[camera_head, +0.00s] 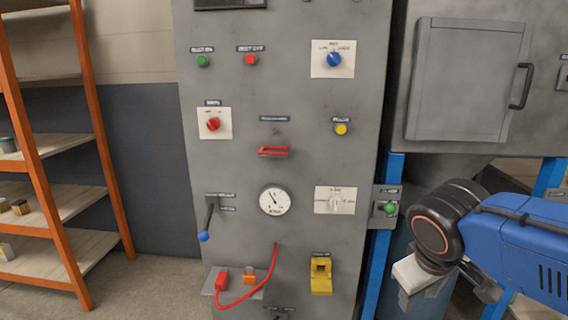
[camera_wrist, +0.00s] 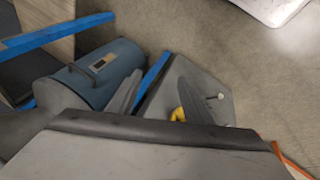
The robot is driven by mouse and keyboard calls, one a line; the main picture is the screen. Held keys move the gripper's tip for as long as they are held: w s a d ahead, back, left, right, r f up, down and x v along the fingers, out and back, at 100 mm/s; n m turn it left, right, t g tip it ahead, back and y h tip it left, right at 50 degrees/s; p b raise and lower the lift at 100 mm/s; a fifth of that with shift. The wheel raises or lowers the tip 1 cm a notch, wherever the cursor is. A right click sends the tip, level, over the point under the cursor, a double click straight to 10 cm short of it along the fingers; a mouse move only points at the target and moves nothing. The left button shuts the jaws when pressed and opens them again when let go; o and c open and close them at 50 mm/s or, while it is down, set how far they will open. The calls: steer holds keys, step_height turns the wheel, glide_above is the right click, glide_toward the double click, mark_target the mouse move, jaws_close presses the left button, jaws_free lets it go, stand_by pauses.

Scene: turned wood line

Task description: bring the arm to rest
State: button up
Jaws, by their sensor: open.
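My arm shows at the right of the head view, with a blue link (camera_head: 520,245) and a black round joint (camera_head: 435,228). It is in front of the lower right of the machine, right of the grey control panel (camera_head: 300,100). In the wrist view my gripper (camera_wrist: 160,92) has its two dark grey fingers apart, with nothing between them. Its fingertips cannot be made out clearly in the head view.
The panel carries buttons, knobs, a round gauge (camera_head: 274,200), a blue-tipped lever (camera_head: 204,236), a red cable (camera_head: 245,295) and a yellow part (camera_head: 321,275). A grey door (camera_head: 455,80) is at the upper right. Orange shelving (camera_head: 35,170) stands left, with open floor (camera_head: 150,285) between.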

steer(key=s+d+f+m+y, duration=0.1)
steer(key=s+f+m+y, duration=0.1)
steer(key=s+f+m, duration=0.1)
steer(key=shift+s+d+f+m+t, duration=0.35)
steer(key=shift+s+f, duration=0.3)
steer(key=shift+s, duration=0.45)
